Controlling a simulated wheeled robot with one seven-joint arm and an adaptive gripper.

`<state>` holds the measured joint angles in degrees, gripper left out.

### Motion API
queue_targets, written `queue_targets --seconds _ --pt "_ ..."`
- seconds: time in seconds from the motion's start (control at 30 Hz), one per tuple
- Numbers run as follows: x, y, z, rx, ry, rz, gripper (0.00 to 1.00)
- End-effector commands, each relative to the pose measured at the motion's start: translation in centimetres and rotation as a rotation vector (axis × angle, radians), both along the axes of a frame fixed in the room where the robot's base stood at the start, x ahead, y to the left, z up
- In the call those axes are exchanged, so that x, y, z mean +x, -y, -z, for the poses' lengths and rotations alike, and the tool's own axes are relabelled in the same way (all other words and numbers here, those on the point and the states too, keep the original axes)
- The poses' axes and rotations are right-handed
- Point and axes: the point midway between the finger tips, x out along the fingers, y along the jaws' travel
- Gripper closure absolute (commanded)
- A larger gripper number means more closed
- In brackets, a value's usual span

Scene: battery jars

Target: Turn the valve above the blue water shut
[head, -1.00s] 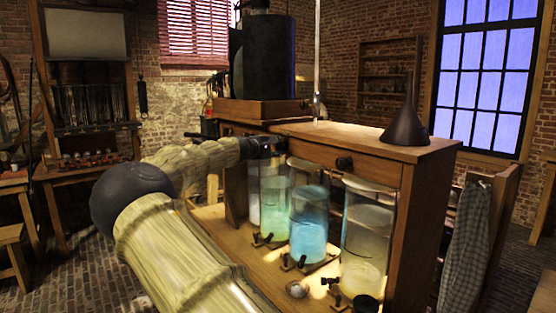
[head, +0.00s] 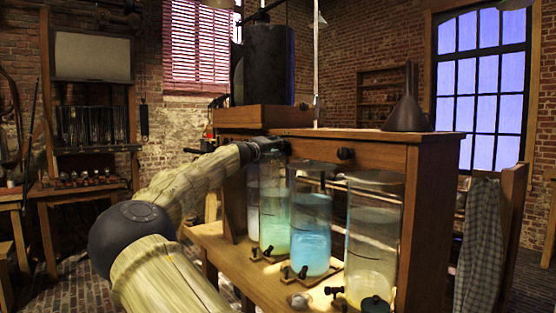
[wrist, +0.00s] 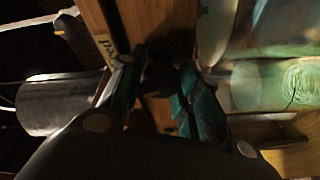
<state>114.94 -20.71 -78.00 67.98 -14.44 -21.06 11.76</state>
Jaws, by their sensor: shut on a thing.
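The jar of blue water (head: 311,232) stands on the wooden bench between a green jar (head: 274,220) and a pale yellow jar (head: 372,240). A dark round knob (head: 346,153) sits on the wooden beam above, between the blue and yellow jars in the picture. My gripper (head: 275,149) reaches the beam further left, above the green jar in the picture. In the wrist view my gripper (wrist: 157,82) is shut on another dark knob (wrist: 159,74) on the beam. I cannot tell for sure which jar that knob serves, or its angle.
A dark funnel (head: 405,108) stands on the cabinet top. Small dark taps (head: 333,290) stand low in front of the jars. A checked cloth (head: 477,245) hangs at the right. A sideways label (wrist: 108,45) is on the wood by the fingers.

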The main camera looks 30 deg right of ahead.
Motion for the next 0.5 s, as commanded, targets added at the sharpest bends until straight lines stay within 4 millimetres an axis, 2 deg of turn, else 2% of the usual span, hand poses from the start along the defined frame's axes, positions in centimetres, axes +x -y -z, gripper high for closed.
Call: queue_targets --seconds 0.03,0.5 --pt "0.11 -0.08 1.26 0.004 0.026 0.000 0.91" --pt "0.13 -0.06 0.92 0.026 0.298 0.000 0.91"
